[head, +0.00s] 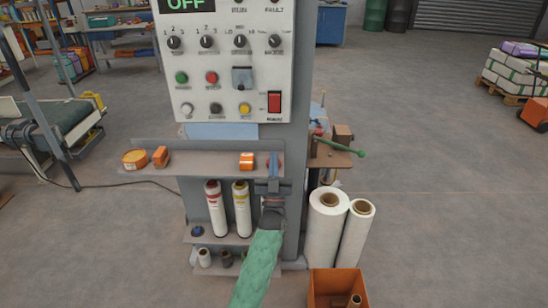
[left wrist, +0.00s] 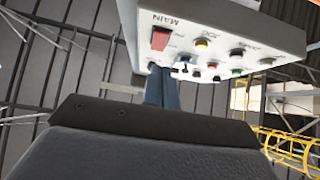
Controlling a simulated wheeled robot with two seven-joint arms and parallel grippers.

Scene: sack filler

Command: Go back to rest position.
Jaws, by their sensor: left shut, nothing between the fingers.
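My left gripper (head: 273,158) is shut and empty, with its blue fingers together just below the control panel (head: 228,70). Its green-sleeved arm reaches up from the bottom of the head view. The panel display (head: 186,4) reads OFF. The red main switch (head: 274,102) is at the panel's lower right, above the fingertips. In the left wrist view the closed fingers (left wrist: 162,86) point up toward the panel's underside, near the red switch (left wrist: 160,38). A gap or contact there cannot be judged. My right gripper is not in view.
A shelf (head: 205,170) with orange items crosses behind the gripper. Two tubes (head: 228,208) stand below. White rolls (head: 326,225) and an orange bin (head: 337,285) are to the right. A conveyor (head: 60,120) is at left. The floor at right is mostly open.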

